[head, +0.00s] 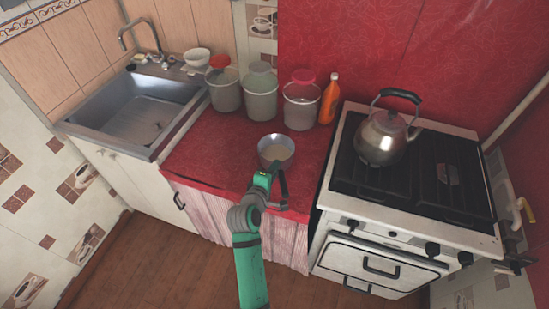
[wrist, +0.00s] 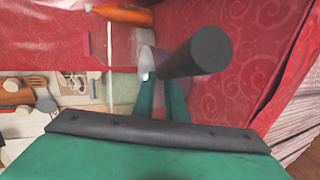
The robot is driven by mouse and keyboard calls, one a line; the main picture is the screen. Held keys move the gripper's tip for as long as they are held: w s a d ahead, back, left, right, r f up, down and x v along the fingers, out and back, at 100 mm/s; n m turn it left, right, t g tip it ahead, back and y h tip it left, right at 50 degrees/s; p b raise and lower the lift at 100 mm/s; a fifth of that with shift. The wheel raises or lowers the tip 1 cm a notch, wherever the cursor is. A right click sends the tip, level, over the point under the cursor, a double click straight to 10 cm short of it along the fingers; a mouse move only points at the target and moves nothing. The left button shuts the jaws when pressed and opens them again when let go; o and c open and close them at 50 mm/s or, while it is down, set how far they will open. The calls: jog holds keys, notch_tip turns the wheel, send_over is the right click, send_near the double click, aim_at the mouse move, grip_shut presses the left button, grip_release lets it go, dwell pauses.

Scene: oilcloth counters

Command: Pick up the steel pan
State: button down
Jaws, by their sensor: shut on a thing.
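The steel pan (head: 276,152) is a small round pot with a light inside, at the front of the red counter. I cannot tell whether it rests on the cloth or hangs just above it. Its dark handle (head: 284,190) points toward the counter's front edge. My gripper (head: 272,168) is at the near side of the pan, shut on it by the handle. In the wrist view, the round end of the handle (wrist: 208,50) sticks out toward the camera, and the green fingers (wrist: 161,100) close around its base. Most of the pan is hidden there.
Several buckets (head: 261,95) and an orange bottle (head: 329,98) stand along the back wall. A metal sink (head: 140,115) is at left. The stove (head: 408,190) at right bears a kettle (head: 381,140). Bare red counter (head: 215,155) lies left of the pan.

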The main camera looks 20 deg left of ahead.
jog(key=shift+s+a+f, duration=0.1)
jog(key=shift+f, duration=0.25)
